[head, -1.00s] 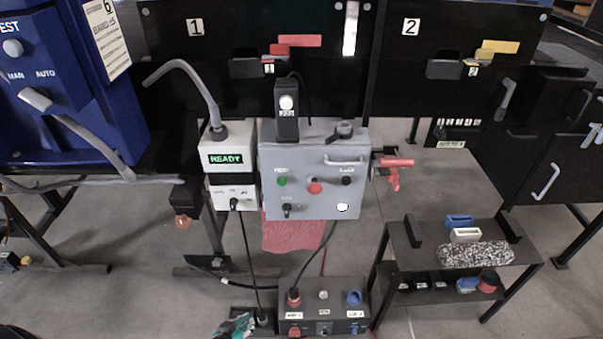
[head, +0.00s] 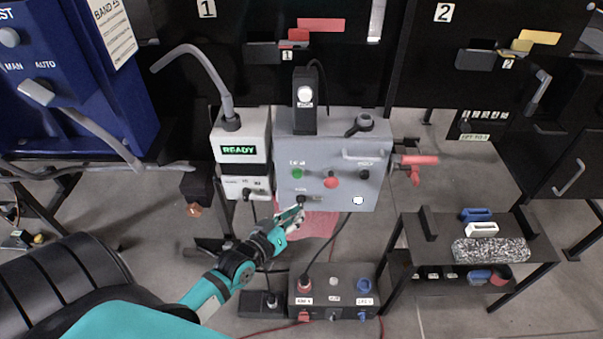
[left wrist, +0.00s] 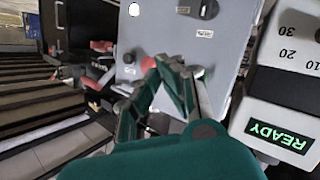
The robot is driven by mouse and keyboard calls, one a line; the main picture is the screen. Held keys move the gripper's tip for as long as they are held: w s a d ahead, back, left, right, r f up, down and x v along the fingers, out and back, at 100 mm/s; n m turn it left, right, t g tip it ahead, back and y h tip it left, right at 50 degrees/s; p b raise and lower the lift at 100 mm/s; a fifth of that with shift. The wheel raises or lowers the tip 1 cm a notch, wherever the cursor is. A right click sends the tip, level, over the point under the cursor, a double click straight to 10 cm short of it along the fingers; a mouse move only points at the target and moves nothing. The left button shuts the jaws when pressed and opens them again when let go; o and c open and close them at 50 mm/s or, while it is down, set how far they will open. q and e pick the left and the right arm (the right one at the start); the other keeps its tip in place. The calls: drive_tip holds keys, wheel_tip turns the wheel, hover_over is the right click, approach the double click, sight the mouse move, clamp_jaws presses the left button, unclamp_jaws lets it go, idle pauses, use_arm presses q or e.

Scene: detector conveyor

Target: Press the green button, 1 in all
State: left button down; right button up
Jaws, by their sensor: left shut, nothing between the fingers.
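The green button (head: 297,174) is on the upper left of the grey control box's front (head: 345,152), with a small label above it. My left gripper (head: 298,211) is shut and empty. In the head view it appears just below the black selector knob (head: 301,198), lower than the green button and apart from it. My right gripper is not in view.
A red mushroom button (head: 331,182) and a black button (head: 364,175) sit right of the green one. A white lamp (head: 358,200) is below. The READY unit (head: 239,150) stands to the left. A plug box (head: 333,296) lies below on the floor.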

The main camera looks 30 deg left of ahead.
sight(297, 175)
use_arm(q)
drive_tip(key=w+a+b, duration=0.3)
drive_tip(key=w+a, duration=0.1)
drive_tip(key=w, duration=0.3)
drive_tip(key=shift+w+a+b, duration=0.25)
drive_tip(key=shift+a+b, duration=0.05)
drive_tip(key=shift+b, duration=0.1)
drive_tip(key=shift+w, duration=0.1)
idle(1.4)
drive_tip(key=shift+w+a, duration=0.2)
drive_tip(key=shift+w, duration=0.1)
